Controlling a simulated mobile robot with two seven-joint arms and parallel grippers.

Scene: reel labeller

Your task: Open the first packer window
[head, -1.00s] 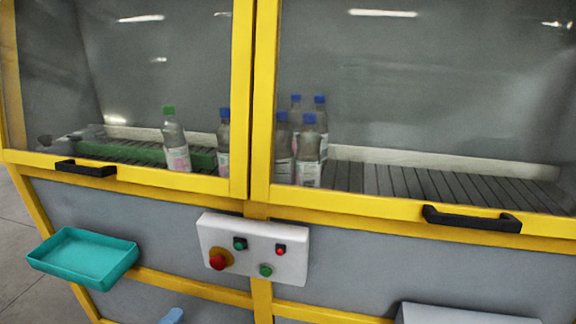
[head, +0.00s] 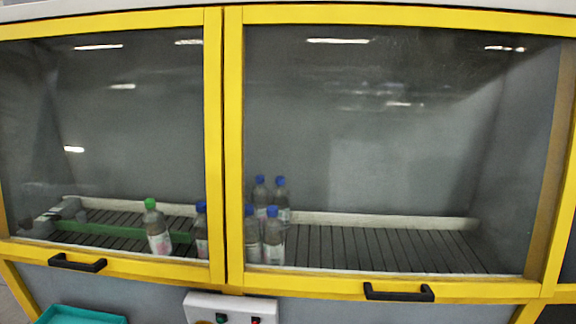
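Two yellow-framed packer windows stand side by side in the head view, the left window (head: 120,130) and the right window (head: 390,130). Both are shut. The left one has a black handle (head: 77,264) on its bottom rail, and the right one has a black handle (head: 399,293) on its own. Behind the glass, several bottles stand on a slatted conveyor (head: 380,248), one with a green cap (head: 157,228) and the others with blue caps. Neither of my grippers shows in the view.
Below the windows, a white control box (head: 230,306) with buttons is partly cut off by the bottom edge. A teal tray (head: 80,315) sticks out at lower left. A light rail (head: 400,6) runs along the top of the machine.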

